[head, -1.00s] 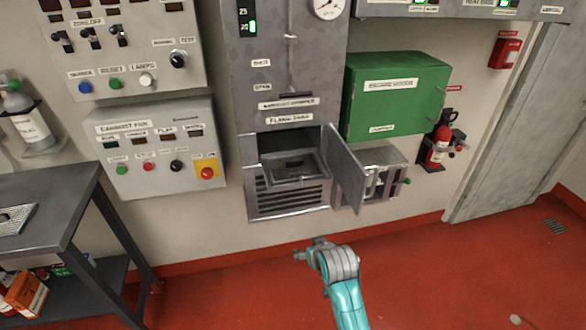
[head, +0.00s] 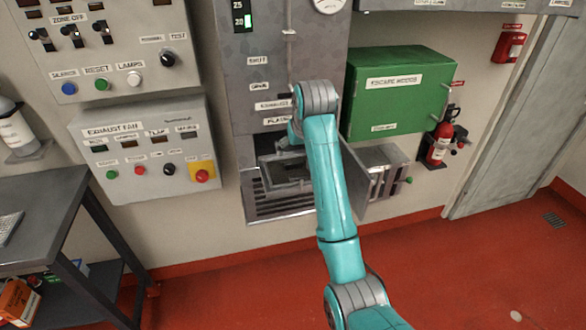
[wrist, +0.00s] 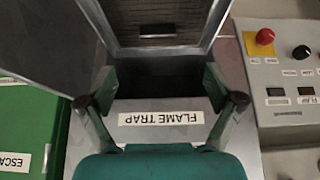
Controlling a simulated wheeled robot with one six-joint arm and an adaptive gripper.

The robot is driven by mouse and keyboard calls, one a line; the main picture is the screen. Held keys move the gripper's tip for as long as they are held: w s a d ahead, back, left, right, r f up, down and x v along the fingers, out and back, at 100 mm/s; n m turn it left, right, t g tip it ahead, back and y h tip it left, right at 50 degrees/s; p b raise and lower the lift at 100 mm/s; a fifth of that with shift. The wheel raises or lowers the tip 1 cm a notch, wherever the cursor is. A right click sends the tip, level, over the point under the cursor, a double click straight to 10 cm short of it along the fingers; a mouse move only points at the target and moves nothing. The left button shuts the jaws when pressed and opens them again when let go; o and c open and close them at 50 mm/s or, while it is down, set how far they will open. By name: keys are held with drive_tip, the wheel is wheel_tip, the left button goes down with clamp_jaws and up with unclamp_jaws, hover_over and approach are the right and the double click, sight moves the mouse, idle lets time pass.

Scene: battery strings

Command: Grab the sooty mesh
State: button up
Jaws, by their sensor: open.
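The sooty mesh is a dark, fine-grid panel in a grey metal frame (wrist: 165,14), with a small dark bar near its edge. It also shows in the head view (head: 284,173), inside the open flame trap compartment and partly hidden by my arm. My gripper (wrist: 160,82) is open and empty, its two fingers spread in front of the compartment mouth. The mesh frame lies beyond the fingertips, and I see no contact. In the head view my gripper (head: 291,143) is at the compartment's upper opening, mostly behind my wrist.
The compartment door (head: 357,190) stands open on the right. A label reading FLAME TRAP (wrist: 161,118) is on the cabinet front. A green box (head: 397,95) and the exhaust fan panel (head: 150,150) flank it. Red floor in front is clear.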

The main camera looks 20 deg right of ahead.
sight(294, 162)
drive_tip(key=x, duration=1)
drive_tip(key=shift+w+d+f, duration=0.1)
drive_tip(key=shift+d+f, duration=0.1)
drive_tip(key=shift+r, duration=0.1)
drive_tip(key=c, duration=1.6)
